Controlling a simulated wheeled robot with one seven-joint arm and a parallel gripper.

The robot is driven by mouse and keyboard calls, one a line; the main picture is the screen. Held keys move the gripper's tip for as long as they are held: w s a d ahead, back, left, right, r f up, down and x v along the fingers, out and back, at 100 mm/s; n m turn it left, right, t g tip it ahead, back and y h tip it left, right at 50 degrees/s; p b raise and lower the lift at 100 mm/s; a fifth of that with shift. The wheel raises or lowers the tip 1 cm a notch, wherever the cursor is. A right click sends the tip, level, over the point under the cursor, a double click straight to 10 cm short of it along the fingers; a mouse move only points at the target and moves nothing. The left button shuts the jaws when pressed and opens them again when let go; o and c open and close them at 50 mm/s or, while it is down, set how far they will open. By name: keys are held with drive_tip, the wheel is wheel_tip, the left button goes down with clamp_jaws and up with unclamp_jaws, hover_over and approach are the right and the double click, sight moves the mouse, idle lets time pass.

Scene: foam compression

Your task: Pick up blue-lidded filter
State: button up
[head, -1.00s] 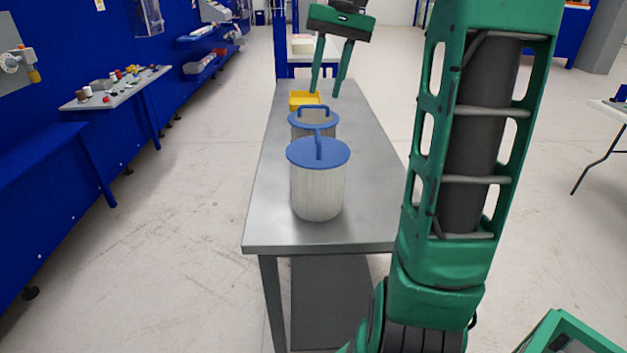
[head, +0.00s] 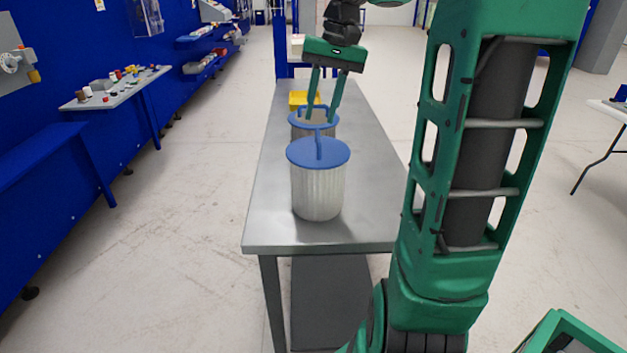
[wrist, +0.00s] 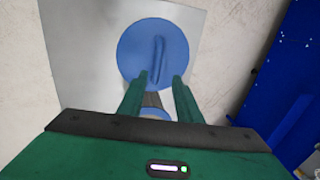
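In the wrist view the near filter's lid (wrist: 140,45) lies beyond the fingertips; part of the far lid (wrist: 155,113) shows between the fingers.
The metal table (head: 375,195) is clear along its right side and front end. A yellow bin (head: 297,98) sits behind the filters. A blue wall with a side shelf (head: 120,90) stands at the left, across open floor.

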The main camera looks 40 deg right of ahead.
sight(318, 133)
drive_tip(key=shift+s+a+f, duration=0.1)
drive_tip(key=shift+a+f, duration=0.05)
drive_tip(key=shift+f, duration=0.95)
drive_tip(key=shift+a+f, duration=0.15)
drive_tip(key=shift+f, duration=0.95)
clamp_jaws()
drive_tip(key=shift+r, duration=0.15)
